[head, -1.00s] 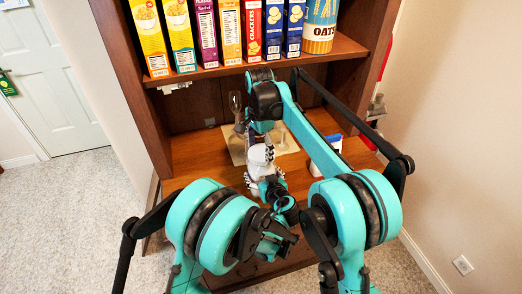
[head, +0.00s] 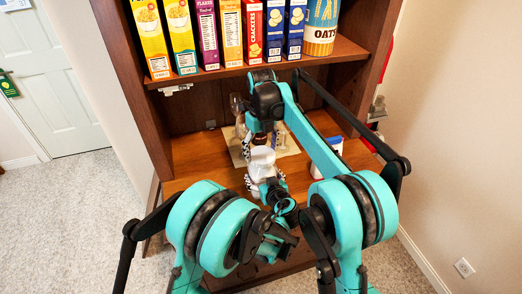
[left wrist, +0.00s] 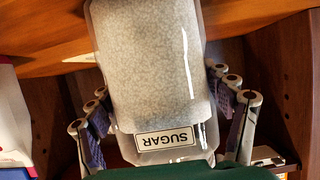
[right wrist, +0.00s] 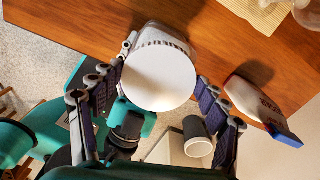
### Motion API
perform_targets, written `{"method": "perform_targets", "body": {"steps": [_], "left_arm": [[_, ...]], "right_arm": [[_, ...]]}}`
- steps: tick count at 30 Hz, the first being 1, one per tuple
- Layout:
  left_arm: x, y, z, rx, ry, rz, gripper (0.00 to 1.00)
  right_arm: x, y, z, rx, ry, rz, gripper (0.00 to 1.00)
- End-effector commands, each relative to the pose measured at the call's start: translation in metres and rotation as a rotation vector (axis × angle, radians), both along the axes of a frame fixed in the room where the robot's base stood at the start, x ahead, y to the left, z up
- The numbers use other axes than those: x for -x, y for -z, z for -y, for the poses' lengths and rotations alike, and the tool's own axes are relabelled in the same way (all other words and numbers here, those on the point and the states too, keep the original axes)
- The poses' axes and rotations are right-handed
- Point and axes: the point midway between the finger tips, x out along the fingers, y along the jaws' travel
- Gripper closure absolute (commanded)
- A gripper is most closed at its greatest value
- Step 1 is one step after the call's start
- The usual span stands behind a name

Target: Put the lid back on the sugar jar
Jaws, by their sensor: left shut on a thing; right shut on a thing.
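The glass sugar jar (left wrist: 155,75), with pale sugar and a SUGAR label, is upside down in the left wrist view, between my left gripper's fingers (left wrist: 163,125). My left gripper is shut on it. A white round lid (right wrist: 160,77) is between my right gripper's fingers (right wrist: 166,65) in the right wrist view, and my right gripper is shut on it. In the head view the white lid (head: 262,156) shows above my left gripper (head: 265,183), in front of the cabinet. The lid hides the jar's mouth, so I cannot tell whether they touch.
A pale mat (head: 290,146) lies on the wooden counter (head: 205,155). A white container with a blue end (right wrist: 262,103) stands at the right. Cereal boxes (head: 207,35) and an oats canister (head: 320,27) fill the shelf above. My right arm spans the counter.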

Motion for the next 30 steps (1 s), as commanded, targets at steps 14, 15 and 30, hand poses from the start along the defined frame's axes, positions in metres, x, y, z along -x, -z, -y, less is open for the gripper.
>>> {"method": "perform_targets", "body": {"steps": [14,15,30], "left_arm": [[0.0,0.001,-0.001,0.002,-0.003,-0.003,1.0],[0.0,0.001,-0.001,0.002,-0.003,-0.003,1.0],[0.0,0.001,0.0,0.002,-0.002,-0.001,1.0]], "right_arm": [[0.0,0.0,0.0,0.001,-0.002,0.001,0.04],[0.0,-0.001,0.0,0.0,-0.002,0.0,0.04],[0.0,-0.045,0.0,0.0,-0.003,0.0,0.04]]}}
